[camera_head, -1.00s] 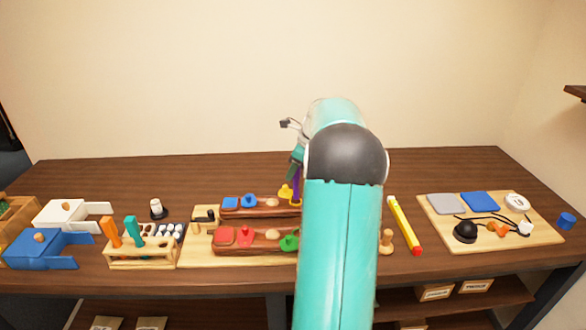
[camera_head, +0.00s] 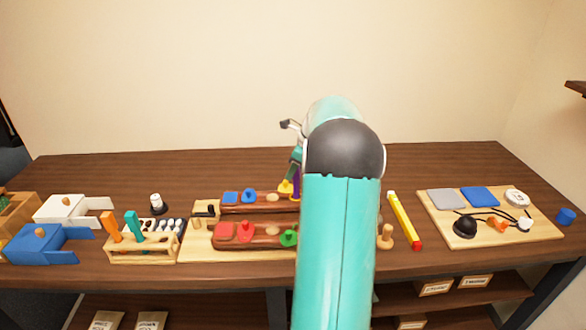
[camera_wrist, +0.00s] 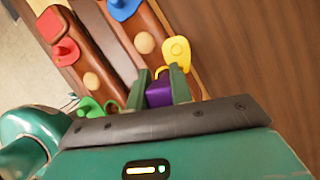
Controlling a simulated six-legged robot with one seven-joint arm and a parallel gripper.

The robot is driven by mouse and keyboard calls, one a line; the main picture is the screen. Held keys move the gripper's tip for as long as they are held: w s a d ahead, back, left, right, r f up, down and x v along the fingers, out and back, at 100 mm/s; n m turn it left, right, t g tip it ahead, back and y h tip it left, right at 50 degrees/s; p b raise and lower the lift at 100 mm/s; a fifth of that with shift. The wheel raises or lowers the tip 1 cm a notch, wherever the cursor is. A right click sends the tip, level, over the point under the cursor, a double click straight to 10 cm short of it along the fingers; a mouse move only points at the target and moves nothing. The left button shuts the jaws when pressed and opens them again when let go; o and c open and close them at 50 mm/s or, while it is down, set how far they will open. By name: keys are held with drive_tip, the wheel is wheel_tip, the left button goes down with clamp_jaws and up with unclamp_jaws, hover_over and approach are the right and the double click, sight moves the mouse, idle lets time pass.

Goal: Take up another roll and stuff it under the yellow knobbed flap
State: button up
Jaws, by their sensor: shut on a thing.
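The yellow knobbed flap (camera_wrist: 176,50) sits at the end of the rear brown wooden saddle block (camera_wrist: 112,45). It also shows in the head view (camera_head: 286,187), partly hidden by my gripper. My gripper (camera_wrist: 163,85) is shut on a purple roll (camera_wrist: 160,95), with a green finger on each side of it. The roll is just in front of the yellow flap, close to the block's edge. A thin yellow loop (camera_wrist: 160,71) lies between the fingertips and the flap. I cannot tell whether the roll touches the flap. My arm hides the right side of the blocks in the head view.
A front brown block (camera_head: 262,244) carries red and green knobbed flaps. Left are a wooden rack (camera_head: 140,255) and blue and white boxes. Right are a wooden peg (camera_head: 385,238), a yellow-and-red bar (camera_head: 404,220) and a board (camera_head: 450,240) with parts. The table's back is clear.

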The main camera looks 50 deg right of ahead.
drive_tip(key=shift+f, duration=0.3)
idle(0.7)
drive_tip(key=shift+r, duration=4.05)
